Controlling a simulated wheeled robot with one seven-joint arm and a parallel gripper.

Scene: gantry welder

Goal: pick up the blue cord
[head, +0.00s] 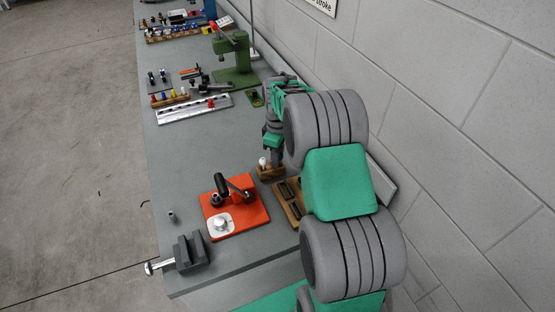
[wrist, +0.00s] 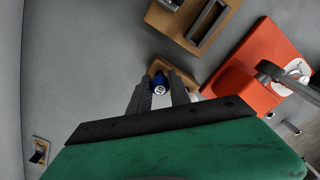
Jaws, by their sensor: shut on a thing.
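The blue cord shows in the wrist view as a small round dark-blue piece (wrist: 160,86) with a pale mark on its end. My gripper (wrist: 162,94) is shut on it, one grey finger on each side. A small wooden block (wrist: 157,66) lies just beyond and below the blue piece; whether the two touch I cannot tell. In the head view my gripper (head: 276,157) points down at the wall side of the bench, above the wooden block (head: 270,174). The blue cord cannot be made out there.
An orange-red plate (head: 247,214) with a black lever stands left of the gripper. A wooden tray (head: 291,203) with dark slots is close by. A grey vise (head: 190,252) sits at the near corner. A green press (head: 233,60) stands farther back, and the wall closes off the right.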

